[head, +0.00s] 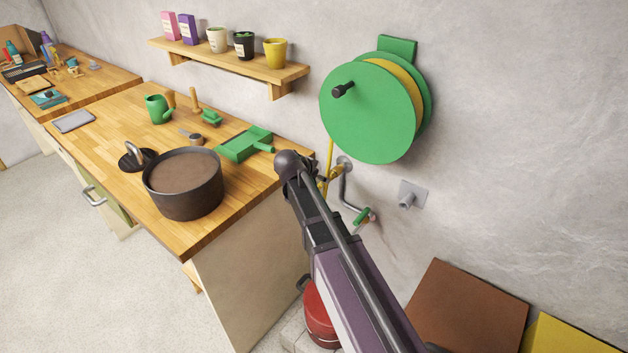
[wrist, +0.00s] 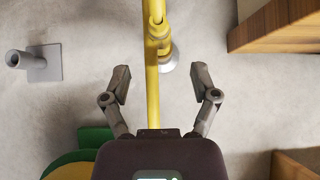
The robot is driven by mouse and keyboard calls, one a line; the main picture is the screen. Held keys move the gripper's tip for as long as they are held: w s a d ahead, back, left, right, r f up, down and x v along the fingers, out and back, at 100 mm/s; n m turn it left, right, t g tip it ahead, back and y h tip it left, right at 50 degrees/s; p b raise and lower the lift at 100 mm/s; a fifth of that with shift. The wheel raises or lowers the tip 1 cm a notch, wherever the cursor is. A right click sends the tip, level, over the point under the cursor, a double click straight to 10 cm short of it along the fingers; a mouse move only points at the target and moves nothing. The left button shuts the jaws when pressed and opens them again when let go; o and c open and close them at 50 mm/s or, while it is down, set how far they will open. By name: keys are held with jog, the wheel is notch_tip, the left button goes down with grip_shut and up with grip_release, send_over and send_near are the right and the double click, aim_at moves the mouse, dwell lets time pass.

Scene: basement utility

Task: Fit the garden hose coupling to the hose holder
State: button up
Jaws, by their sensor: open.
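The yellow hose (wrist: 152,95) runs straight down the middle of the wrist view. Thicker yellow fittings (wrist: 158,32) show at its upper part; I take one as the coupling but cannot tell its exact outline. My gripper (wrist: 161,80) is open, with one finger on each side of the hose and a gap on both sides. The grey hose holder (wrist: 45,62), a square wall plate with a short round peg, is at the left of the wrist view. The holder (head: 411,195) also shows in the head view, right of my arm. My arm hides most of the hose there.
The green hose reel (head: 368,110) hangs on the wall above. A pipe with a green-handled tap (head: 362,216) is close to my arm. The workbench (head: 110,145) stands left, carrying a large pot (head: 184,198). A red container (head: 320,318) is below. Wall around the holder is clear.

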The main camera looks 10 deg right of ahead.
aim_at(330, 177)
jog(key=shift+b+x, duration=1.65)
jog(key=shift+x, duration=1.1)
grip_shut()
